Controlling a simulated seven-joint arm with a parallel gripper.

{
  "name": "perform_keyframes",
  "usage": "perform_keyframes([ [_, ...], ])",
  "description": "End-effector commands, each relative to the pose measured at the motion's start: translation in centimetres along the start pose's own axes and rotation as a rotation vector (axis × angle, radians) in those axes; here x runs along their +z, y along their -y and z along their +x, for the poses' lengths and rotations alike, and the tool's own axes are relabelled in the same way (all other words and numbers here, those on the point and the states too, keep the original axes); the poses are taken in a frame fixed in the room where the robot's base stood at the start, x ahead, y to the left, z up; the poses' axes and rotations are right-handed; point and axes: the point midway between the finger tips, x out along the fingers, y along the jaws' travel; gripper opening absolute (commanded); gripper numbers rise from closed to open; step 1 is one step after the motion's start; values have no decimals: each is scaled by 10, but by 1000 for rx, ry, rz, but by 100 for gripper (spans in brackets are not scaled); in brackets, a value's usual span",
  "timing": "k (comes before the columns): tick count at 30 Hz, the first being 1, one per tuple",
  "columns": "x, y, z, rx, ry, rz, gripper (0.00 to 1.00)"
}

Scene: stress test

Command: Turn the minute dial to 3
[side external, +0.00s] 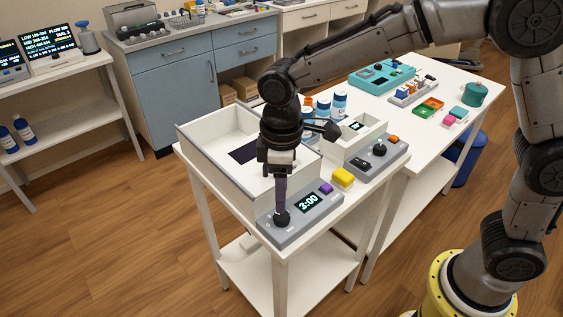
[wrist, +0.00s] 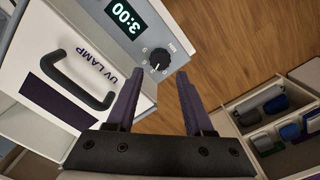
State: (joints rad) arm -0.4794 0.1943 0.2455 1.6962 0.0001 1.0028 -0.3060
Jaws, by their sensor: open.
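The minute dial (side external: 282,219) is a black knob on the grey front panel (side external: 318,207) of the UV lamp box. The panel's display (side external: 308,201) reads 3:00, and it also shows in the wrist view (wrist: 122,14). In the wrist view the dial (wrist: 160,58) has a white pointer mark and tick labels around it. My gripper (side external: 281,209) points down over the dial; its purple fingers (wrist: 159,72) are apart, with the dial between or just beyond their tips. I cannot tell whether they touch it.
The white UV lamp box (side external: 215,152) stands behind the panel, with a black handle (wrist: 82,82) in the wrist view. A yellow block (side external: 343,178) and another grey device with a black knob (side external: 380,150) stand to the right.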

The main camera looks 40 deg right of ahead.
Motion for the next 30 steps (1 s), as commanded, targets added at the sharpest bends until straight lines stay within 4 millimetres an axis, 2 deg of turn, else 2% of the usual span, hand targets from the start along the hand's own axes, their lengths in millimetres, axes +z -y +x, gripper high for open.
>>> perform_keyframes([
  [1,-1,0,-12,1,-5,0,52],
  [6,-1,0,-47,2,-5,0,52],
  [12,-1,0,-72,1,-3,0,52],
  [17,0,0,-80,0,-1,0,52],
  [27,1,-3,-81,0,-2,8,52],
  [29,4,-10,-88,7,-20,26,52],
  [30,8,-15,-98,15,-44,43,52],
])
